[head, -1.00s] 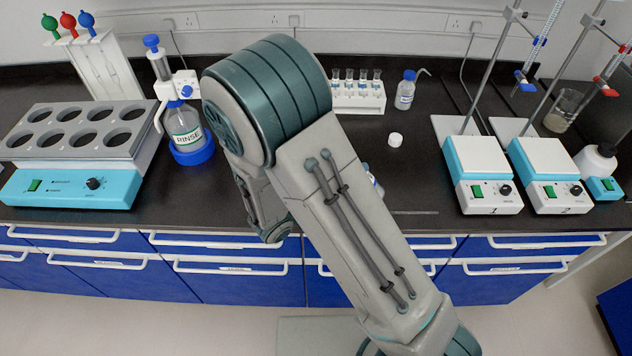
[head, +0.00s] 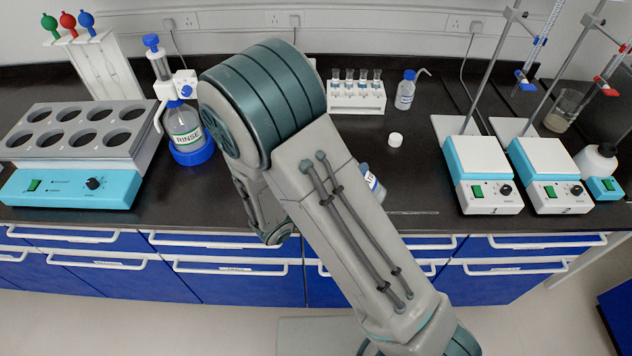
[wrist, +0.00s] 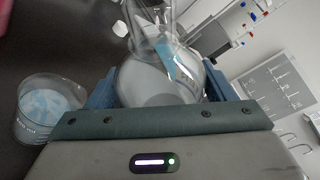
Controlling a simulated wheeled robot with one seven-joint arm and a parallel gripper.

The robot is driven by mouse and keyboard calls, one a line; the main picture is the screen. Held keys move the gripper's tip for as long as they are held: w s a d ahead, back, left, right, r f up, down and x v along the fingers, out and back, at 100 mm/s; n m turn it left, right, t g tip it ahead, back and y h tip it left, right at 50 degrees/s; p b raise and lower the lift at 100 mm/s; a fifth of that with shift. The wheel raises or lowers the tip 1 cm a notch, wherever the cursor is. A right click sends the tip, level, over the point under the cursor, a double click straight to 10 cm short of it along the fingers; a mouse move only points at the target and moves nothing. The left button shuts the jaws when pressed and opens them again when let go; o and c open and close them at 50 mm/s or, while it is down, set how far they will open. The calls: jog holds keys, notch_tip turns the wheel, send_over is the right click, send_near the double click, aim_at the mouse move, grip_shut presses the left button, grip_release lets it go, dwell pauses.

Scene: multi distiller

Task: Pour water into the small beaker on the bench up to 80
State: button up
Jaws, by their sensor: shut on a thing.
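My gripper (wrist: 160,88) is shut on a clear round-bodied bottle (wrist: 158,75) with a narrower neck. The wrist view is tilted, and a blue patch shows through the bottle's glass. In the head view only a part of this bottle (head: 372,183), with a white label, shows past my arm; it looks tilted. A small glass beaker (wrist: 48,108) stands on the dark bench at the left of the wrist view, beside the gripper and apart from it. Pale blue shows in the beaker; I cannot tell its level or read its marks. My arm hides the beaker in the head view.
A loose white cap (head: 395,140) lies on the bench (head: 420,185). A vial rack (head: 357,98) and a small bottle (head: 405,92) stand behind. Two stirrer plates (head: 482,170) with stands are at the right. A RINSE bottle (head: 185,128) and a block heater (head: 75,150) are at the left.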

jog(key=shift+s+d+f+n+h+b, duration=0.1)
jog(key=shift+d+f+n+h+b, duration=0.15)
jog(key=shift+n, duration=0.2)
jog(key=shift+s+d+f+n+h+b, duration=0.1)
jog(key=shift+f+n+h+b, duration=0.1)
jog(key=shift+n+b, duration=0.2)
dwell(2.4)
jog(key=shift+d+r+n+t+h, duration=0.1)
jog(key=shift+r+n+t+h, duration=0.25)
jog(key=shift+n, duration=0.5)
dwell(1.7)
jog(key=shift+f+n+t+b, duration=0.35)
jog(key=shift+f+n, duration=0.45)
jog(key=shift+f, duration=0.8)
dwell(0.6)
